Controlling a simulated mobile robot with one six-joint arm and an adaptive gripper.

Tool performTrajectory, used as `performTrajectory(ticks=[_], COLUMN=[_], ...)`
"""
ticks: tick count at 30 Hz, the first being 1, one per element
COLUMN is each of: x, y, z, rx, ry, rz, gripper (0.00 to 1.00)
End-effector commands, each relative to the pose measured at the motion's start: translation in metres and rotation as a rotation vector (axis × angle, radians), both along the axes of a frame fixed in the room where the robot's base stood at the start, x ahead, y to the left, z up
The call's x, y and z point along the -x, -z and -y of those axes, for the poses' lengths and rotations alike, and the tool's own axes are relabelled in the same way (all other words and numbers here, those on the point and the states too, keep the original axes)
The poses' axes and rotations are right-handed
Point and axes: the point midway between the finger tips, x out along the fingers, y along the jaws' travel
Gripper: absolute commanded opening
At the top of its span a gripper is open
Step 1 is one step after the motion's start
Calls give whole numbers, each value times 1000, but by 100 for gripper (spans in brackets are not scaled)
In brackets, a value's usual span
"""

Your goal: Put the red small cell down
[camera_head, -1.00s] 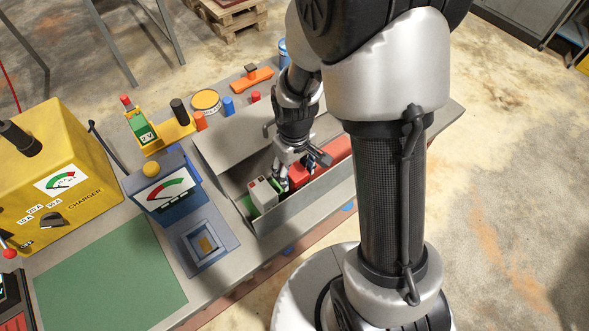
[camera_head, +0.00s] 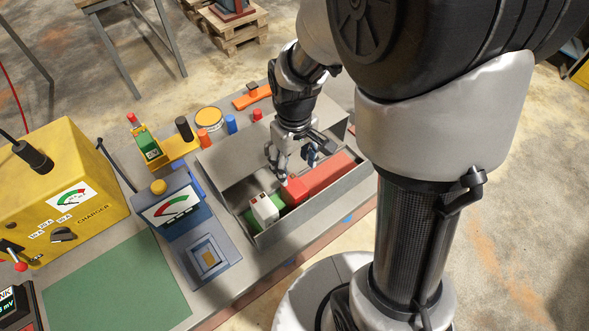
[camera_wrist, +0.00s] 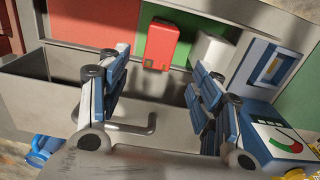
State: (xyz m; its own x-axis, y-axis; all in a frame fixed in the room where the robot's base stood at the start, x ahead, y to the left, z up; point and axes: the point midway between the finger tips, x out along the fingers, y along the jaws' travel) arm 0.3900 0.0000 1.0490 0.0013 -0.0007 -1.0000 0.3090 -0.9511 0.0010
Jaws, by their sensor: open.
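The red small cell (camera_wrist: 162,45) stands inside the grey metal bin (camera_wrist: 150,140), in the compartment area with green on the floor or wall around it. In the head view the red small cell (camera_head: 297,191) is between the white cell (camera_head: 264,208) and a longer red area (camera_head: 330,174). The white cell (camera_wrist: 210,49) is to its right in the wrist view, with a small gap. My gripper (camera_wrist: 157,78) is open and empty, its blue-padded fingers apart. In the head view my gripper (camera_head: 294,160) hangs over the bin, clear of the cell.
A blue tester with a dial (camera_head: 170,208) stands left of the bin, beside a green mat (camera_head: 115,285). A yellow charger (camera_head: 60,190) is farther left. A yellow holder with a green cell (camera_head: 148,145) and several coloured caps line the back of the bench.

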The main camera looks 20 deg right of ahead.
Motion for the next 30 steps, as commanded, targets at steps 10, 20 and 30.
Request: performTrajectory(ticks=[10,20,30], x=[25,111,151], y=[-73,-159,-173], z=[0,1,1], rx=[-4,-38,-63], ry=[72,240,313], rz=[106,320,405], gripper=[59,59,59])
